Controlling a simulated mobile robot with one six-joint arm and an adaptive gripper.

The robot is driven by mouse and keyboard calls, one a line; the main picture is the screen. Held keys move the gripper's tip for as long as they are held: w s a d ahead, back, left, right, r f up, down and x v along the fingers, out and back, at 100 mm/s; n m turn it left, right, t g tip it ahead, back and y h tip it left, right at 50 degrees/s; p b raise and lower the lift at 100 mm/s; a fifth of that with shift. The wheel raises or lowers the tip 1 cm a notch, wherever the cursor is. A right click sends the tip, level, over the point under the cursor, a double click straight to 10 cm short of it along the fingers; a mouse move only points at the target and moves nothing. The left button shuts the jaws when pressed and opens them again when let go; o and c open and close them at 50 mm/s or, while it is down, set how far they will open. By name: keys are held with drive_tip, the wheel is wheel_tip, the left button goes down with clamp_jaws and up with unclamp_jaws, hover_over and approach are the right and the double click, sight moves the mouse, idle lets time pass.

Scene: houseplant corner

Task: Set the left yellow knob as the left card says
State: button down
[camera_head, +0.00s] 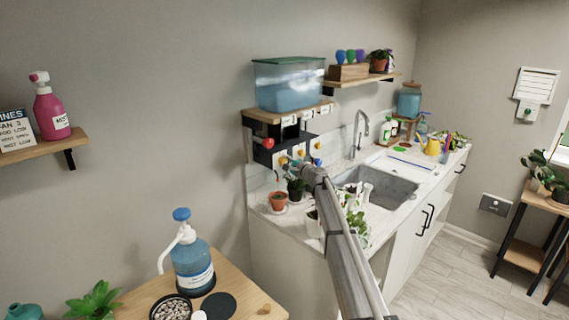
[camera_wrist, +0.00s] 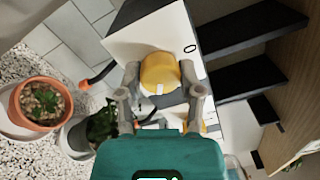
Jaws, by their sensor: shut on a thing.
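The left yellow knob (camera_wrist: 160,70) sits on a white plate (camera_wrist: 120,42) with a "0" printed on it. A white mark shows on the knob's lower edge in the wrist view. My gripper (camera_wrist: 162,84) has one finger on each side of the knob and is shut on it. In the head view my arm reaches to the row of yellow knobs under the shelf, where the left knob (camera_head: 283,160) shows small. Small white cards (camera_head: 289,122) hang at the shelf edge; their writing is too small to read.
A water tank (camera_head: 288,84) stands on the shelf above. A black spout with an orange tip (camera_wrist: 84,84) is near my fingers. The sink (camera_head: 378,188) lies to the right.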

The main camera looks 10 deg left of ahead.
drive_tip(key=shift+c, duration=1.3)
unclamp_jaws()
drive_tip(key=shift+n, duration=0.4)
